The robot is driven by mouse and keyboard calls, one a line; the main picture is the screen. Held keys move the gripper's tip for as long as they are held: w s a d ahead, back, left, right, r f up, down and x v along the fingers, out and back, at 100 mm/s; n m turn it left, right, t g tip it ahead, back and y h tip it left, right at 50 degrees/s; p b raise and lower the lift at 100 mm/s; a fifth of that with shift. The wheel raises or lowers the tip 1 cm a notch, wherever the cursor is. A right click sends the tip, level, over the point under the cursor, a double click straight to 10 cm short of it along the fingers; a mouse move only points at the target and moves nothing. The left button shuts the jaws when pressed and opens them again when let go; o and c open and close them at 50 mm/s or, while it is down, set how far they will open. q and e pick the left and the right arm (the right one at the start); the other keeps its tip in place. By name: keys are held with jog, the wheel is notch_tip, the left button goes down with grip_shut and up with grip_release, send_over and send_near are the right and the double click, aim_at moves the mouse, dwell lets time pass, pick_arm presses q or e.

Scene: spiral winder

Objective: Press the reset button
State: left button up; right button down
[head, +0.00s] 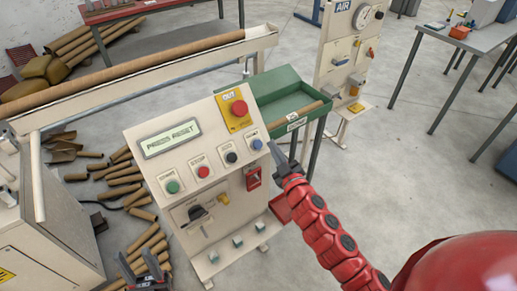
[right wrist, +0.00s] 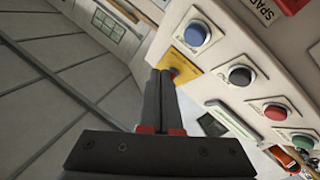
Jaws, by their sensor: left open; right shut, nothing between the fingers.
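The control panel (head: 150,125) has a display (head: 170,138) reading "PRESS RESET". A blue button (head: 257,144) ends its button row, at the right; its label is too small to read. In the right wrist view the blue button (right wrist: 197,34) shows uncovered. My right gripper (head: 271,146) is shut and empty, just right of the blue button. In the right wrist view its fingertips (right wrist: 161,72) are apart from the button, pointing towards the panel's yellow plate. My left gripper (head: 143,267) is open and empty, low in front of the machine.
The row also holds black (head: 231,157), red (head: 203,172) and green (head: 172,187) buttons. A red mushroom button (head: 239,108) sits on a yellow plate above. A red switch (head: 253,178) is below. A green tray (head: 283,92) stands behind the panel. Cardboard tubes lie on the floor at left.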

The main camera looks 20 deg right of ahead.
aim_at(259, 140)
jog(key=shift+w+a+f+b, duration=0.25)
jog(key=shift+w+f+b, duration=0.3)
jog(key=shift+w, duration=0.1)
jog(key=shift+w+a+f+b, duration=0.25)
jog(key=shift+w+f+b, duration=0.15)
jog(key=shift+w+f, duration=0.25)
jog(key=shift+w+a+f+b, duration=0.25)
jog(key=shift+w+f+b, duration=0.25)
jog(key=shift+w, duration=0.15)
jog(key=shift+f, duration=0.1)
dwell(0.5)
jog(key=shift+w+a+f+b, duration=0.1)
jog(key=shift+w+f+b, duration=0.1)
jog(key=shift+w+b, duration=0.1)
jog(key=shift+w+a+f+b, duration=0.1)
jog(key=shift+w+f+b, duration=0.15)
jog(key=shift+f+b, duration=0.05)
dwell(0.8)
jog(key=shift+r, duration=0.1)
jog(key=shift+s+d+r+p, duration=0.2)
jog(key=shift+s+r+p, duration=0.3)
jog(key=shift+s+p, duration=0.1)
